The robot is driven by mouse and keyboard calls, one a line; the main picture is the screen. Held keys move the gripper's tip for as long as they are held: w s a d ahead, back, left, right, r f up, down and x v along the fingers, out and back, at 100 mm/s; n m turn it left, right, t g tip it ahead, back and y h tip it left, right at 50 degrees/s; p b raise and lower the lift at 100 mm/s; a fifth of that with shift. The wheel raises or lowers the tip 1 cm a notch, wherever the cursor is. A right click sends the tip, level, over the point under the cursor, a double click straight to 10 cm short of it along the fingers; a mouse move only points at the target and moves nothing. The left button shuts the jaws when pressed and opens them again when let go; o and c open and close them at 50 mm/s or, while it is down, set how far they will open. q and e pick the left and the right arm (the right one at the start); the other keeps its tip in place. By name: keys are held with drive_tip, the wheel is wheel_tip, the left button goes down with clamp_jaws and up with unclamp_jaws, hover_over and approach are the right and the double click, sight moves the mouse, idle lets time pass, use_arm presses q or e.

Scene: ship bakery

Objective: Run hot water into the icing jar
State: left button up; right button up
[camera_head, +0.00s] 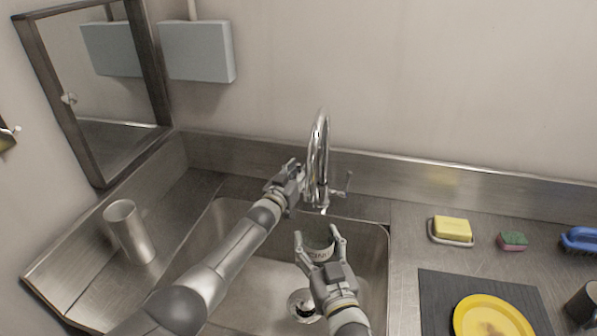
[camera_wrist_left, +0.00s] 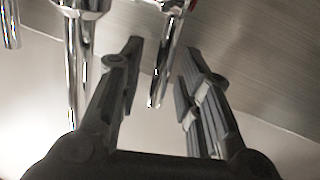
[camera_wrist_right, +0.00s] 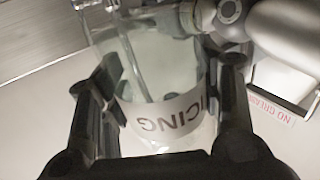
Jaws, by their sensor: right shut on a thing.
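The chrome tap (camera_head: 319,150) stands behind the sink, its spout arching up and over. My left gripper (camera_head: 286,175) is beside it on the left. In the left wrist view my left gripper (camera_wrist_left: 160,65) has its fingers apart, with a chrome lever (camera_wrist_left: 165,60) with a red mark between them; I see gaps on both sides. My right gripper (camera_head: 320,238) is shut on the clear icing jar (camera_head: 319,254), held over the sink, in front of the tap. In the right wrist view the jar (camera_wrist_right: 160,70) shows its ICING label; no water stream is visible.
The steel sink (camera_head: 235,215) has a drain (camera_head: 303,303). A metal cup (camera_head: 128,232) stands on the left drainboard. To the right are a yellow sponge (camera_head: 452,228), a pink-green sponge (camera_head: 513,241), a blue brush (camera_head: 580,238) and a yellow plate (camera_head: 488,318) on a dark mat (camera_head: 436,287).

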use_arm(q)
clamp_jaws()
drive_tip(key=shift+s+a+t+h, duration=0.1)
drive_tip(key=shift+s+t+h, duration=0.25)
drive_tip(key=shift+t, duration=0.25)
idle(0.3)
drive_tip(key=shift+o, duration=0.3)
unclamp_jaws()
drive_tip(key=shift+s+a+f, duration=0.1)
drive_tip(key=shift+s, duration=0.05)
